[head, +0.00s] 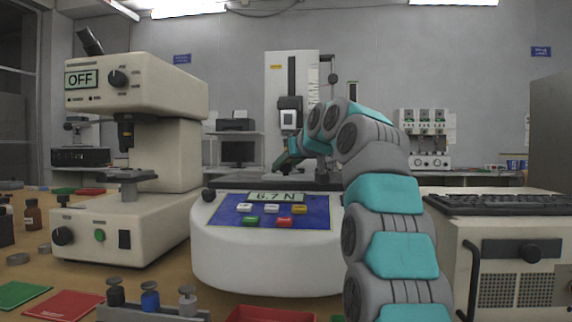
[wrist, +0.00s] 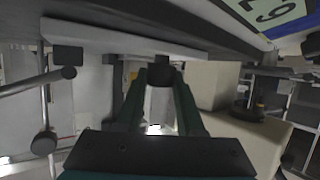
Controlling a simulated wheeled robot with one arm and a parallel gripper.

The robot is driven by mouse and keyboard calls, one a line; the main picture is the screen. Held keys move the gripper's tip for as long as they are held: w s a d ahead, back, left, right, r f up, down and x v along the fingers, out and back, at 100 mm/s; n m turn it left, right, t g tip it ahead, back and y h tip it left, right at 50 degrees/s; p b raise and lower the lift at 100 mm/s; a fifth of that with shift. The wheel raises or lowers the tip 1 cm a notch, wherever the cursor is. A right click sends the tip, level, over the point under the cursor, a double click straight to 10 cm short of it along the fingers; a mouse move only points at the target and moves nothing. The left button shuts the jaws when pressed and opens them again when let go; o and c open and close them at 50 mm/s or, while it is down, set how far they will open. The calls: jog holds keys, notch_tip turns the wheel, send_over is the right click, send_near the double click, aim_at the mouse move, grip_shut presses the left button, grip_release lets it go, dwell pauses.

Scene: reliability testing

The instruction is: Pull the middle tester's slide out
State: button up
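The middle tester (head: 268,262) has a rounded white base, a blue button panel, a display reading 6.7 N and a tall white column behind with a dark vertical slot. My arm reaches past its right side, and my gripper (head: 284,162) is low in front of the column. In the wrist view my gripper (wrist: 162,78) has two dark green fingers spaced apart. A small dark knob or block (wrist: 162,61) below a long pale bar (wrist: 112,38) lies at the fingertips, between or just beyond them. Contact cannot be made out. I cannot make out the slide for certain.
A microscope-like tester (head: 160,170) showing OFF stands at the left. A cream cabinet (head: 500,260) with a keyboard (head: 500,204) is at the right. Weights (head: 150,298), a red tray (head: 270,314) and coloured mats (head: 62,305) lie along the front of the bench.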

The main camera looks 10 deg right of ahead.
grip_shut()
dwell(0.9)
